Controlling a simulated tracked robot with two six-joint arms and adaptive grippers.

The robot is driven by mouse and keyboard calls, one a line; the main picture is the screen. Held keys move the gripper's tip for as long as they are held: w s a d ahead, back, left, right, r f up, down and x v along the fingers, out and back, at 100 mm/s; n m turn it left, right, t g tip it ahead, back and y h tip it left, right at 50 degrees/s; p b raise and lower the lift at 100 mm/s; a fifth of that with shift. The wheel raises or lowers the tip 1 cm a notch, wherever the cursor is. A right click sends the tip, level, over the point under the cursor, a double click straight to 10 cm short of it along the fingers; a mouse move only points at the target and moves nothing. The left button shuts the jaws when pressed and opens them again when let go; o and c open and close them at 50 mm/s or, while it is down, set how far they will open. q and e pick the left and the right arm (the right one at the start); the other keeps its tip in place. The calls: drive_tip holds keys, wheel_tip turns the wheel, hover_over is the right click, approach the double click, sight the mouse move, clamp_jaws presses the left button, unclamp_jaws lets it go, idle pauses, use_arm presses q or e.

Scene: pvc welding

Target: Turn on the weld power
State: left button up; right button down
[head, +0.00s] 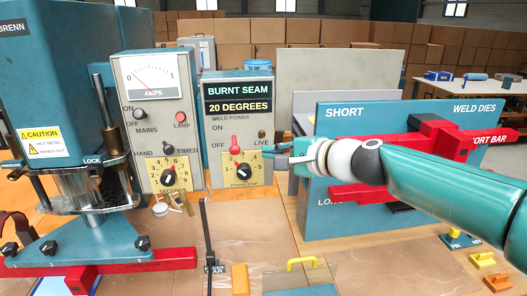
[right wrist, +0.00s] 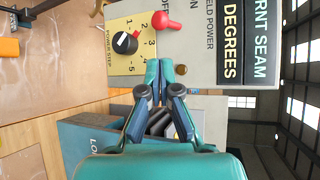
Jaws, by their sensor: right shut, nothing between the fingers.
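The weld power box (head: 237,110) stands upright in the middle of the head view, with OFF and ON marked on its face. Its red switch (head: 235,144) is above a yellow power step dial plate (head: 249,163); it also shows in the right wrist view (right wrist: 165,20). The LIVE lamp (head: 262,134) looks dull. My right gripper (head: 268,152) is shut and empty, to the right of the switch and apart from it; its closed fingertips show in the right wrist view (right wrist: 159,64). My left gripper is not in view.
The mains box (head: 153,120) with an amps meter and red lamp stands to the left, beside the teal welding machine (head: 62,80). A blue weld dies panel (head: 345,130) with red bars stands behind my right arm. Small yellow and orange pieces lie on the bench.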

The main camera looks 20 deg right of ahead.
sight(234, 145)
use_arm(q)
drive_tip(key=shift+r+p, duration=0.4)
use_arm(e)
drive_tip(key=x, duration=0.9)
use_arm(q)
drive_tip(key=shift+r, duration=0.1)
use_arm(e)
drive_tip(key=shift+s, duration=0.1)
